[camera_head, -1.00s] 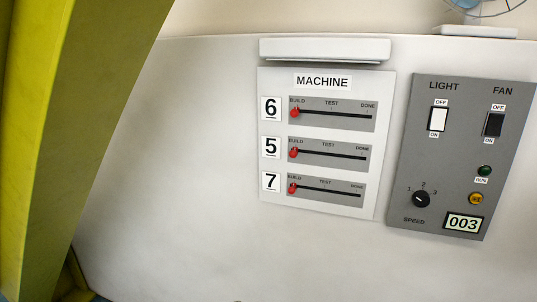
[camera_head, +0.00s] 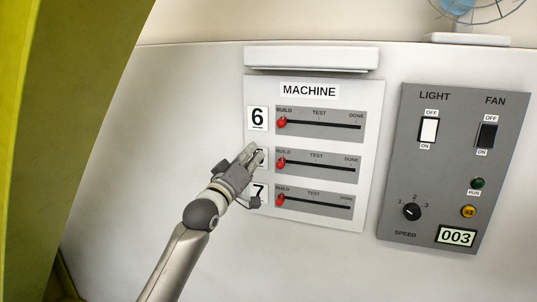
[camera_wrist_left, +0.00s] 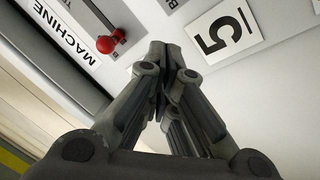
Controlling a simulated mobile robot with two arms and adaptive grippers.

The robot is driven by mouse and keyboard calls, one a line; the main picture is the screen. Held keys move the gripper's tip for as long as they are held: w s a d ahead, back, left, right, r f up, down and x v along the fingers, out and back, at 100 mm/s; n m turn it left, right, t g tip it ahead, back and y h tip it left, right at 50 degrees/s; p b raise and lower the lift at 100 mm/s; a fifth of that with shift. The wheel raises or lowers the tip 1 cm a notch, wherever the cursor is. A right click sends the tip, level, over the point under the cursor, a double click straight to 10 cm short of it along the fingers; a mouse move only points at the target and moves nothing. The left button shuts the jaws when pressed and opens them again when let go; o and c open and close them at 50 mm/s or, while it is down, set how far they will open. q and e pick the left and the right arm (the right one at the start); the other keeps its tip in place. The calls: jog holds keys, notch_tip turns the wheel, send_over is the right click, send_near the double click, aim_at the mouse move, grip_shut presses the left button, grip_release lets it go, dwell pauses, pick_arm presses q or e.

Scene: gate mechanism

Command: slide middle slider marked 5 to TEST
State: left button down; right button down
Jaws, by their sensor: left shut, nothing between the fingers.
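The middle slider's red knob (camera_head: 281,163) sits at BUILD, the left end of its dark track (camera_head: 322,172); TEST is marked mid-track. My left gripper (camera_head: 257,153) is just left of this knob, in front of the number 5 label, mostly hiding it. Its fingers are shut and empty; contact with the panel cannot be told. In the left wrist view the closed fingertips (camera_wrist_left: 170,48) are beside the 5 label (camera_wrist_left: 222,34). A red knob (camera_wrist_left: 106,43) near the MACHINE sign there appears to be the top slider's. My right gripper is not in view.
The top knob (camera_head: 281,122) and bottom knob (camera_head: 280,199) are also at BUILD, close above and below. A white ledge (camera_head: 311,58) juts out above the panel. The grey light and fan panel (camera_head: 455,165) is to the right.

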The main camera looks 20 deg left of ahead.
aim_at(281, 164)
pick_arm(q)
jog(key=p+x, duration=0.1)
jog(key=x, duration=0.4)
jog(key=shift+r+p, duration=0.2)
jog(key=shift+p, duration=0.15)
jog(key=d+f, duration=0.1)
jog(key=f+p, duration=0.1)
jog(key=shift+s+d+f, duration=0.15)
jog(key=shift+d+f, duration=0.15)
jog(key=shift+d, duration=0.1)
jog(key=shift+s+d+f+p, duration=0.2)
jog(key=shift+f+p, duration=0.15)
jog(key=shift+f, duration=0.15)
